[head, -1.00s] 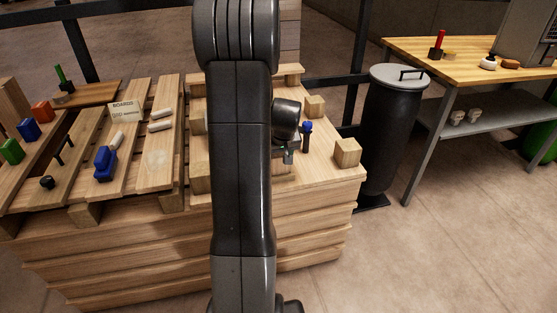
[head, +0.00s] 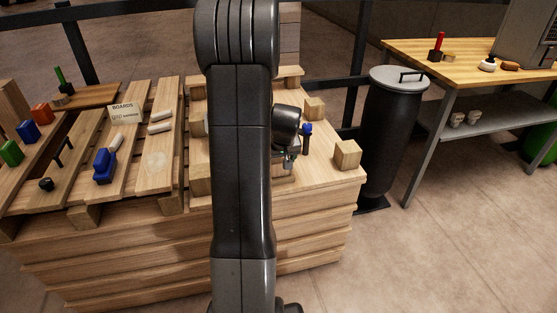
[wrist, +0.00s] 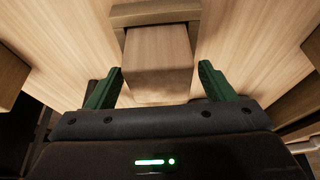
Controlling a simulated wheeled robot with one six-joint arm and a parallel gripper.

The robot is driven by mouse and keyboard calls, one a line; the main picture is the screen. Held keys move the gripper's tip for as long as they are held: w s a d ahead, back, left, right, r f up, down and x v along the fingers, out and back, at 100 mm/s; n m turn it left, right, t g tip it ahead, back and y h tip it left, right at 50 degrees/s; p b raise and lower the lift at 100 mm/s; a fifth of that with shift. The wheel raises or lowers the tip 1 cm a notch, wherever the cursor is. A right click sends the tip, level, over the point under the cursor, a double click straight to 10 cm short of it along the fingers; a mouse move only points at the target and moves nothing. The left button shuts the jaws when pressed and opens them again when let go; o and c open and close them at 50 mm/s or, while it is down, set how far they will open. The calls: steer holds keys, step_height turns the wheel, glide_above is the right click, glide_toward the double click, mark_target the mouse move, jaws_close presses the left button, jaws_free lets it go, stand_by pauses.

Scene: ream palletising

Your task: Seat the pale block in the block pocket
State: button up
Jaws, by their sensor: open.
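In the wrist view the pale block (wrist: 157,62) stands between the two green fingers of my gripper (wrist: 160,82). The fingers are open, with a visible gap on each side of the block. The block's far end is against or within a darker wooden frame (wrist: 155,14), which looks like the block pocket. I cannot tell how deep the block sits. In the head view my gripper (head: 290,158) is low over the right part of the wooden stack, partly behind my arm. The pale block cannot be made out there.
Wooden corner blocks (head: 347,153) stand on the stack's right side, with a blue-topped peg (head: 306,137) beside my wrist. A slatted pallet (head: 158,172) with a blue object (head: 104,166) lies left. A black bin (head: 394,140) stands right of the stack.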

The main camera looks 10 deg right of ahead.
steer(key=p+v, duration=0.2)
steer(key=v, duration=0.9)
steer(key=shift+s+r, duration=0.2)
steer(key=shift+r, duration=0.1)
steer(key=b+x, duration=0.3)
steer(key=x, duration=0.9)
steer(key=shift+w+f, duration=0.1)
steer(key=shift+f, duration=0.3)
step_height(320, 180, up, 3)
steer(key=shift+f+p, duration=0.15)
steer(key=shift+p, duration=0.5)
steer(key=shift+r, duration=0.45)
steer(key=shift+f, duration=0.1)
